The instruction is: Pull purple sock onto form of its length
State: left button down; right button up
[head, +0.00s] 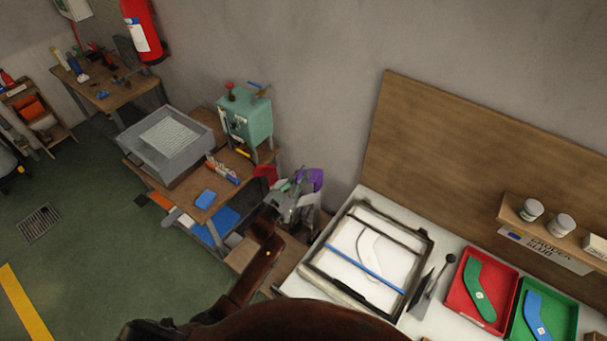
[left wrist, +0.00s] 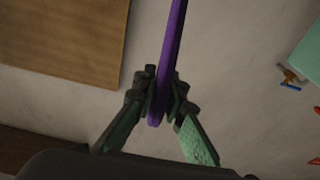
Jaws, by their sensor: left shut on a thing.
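My left gripper (head: 292,207) is shut on the purple sock (head: 311,179), held in the air left of the white bench. In the left wrist view the sock (left wrist: 172,45) shows edge-on as a thin purple strip between the two fingertips (left wrist: 164,97). It runs from the upper edge of the picture to just below the fingertips. In the head view the gripper hides part of the sock. I cannot tell whether a form is inside it. A white bent shape (head: 370,250) lies in a dark-edged frame on the bench. My right gripper is not in view.
A blue bar (head: 364,268) crosses the frame. A black-knobbed lever (head: 446,268) stands beside it. A red tray (head: 463,292) holds a green bent piece (head: 480,289); a green tray (head: 568,325) holds a blue one (head: 536,316). A wooden board (head: 470,150) rises behind.

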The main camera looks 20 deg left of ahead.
aim_at(303, 199)
pick_arm(q)
jog(key=shift+f+b, duration=5.85)
jog(key=shift+f, duration=2)
jog(key=c, duration=1.9)
grip_release()
jog(key=v, duration=1.2)
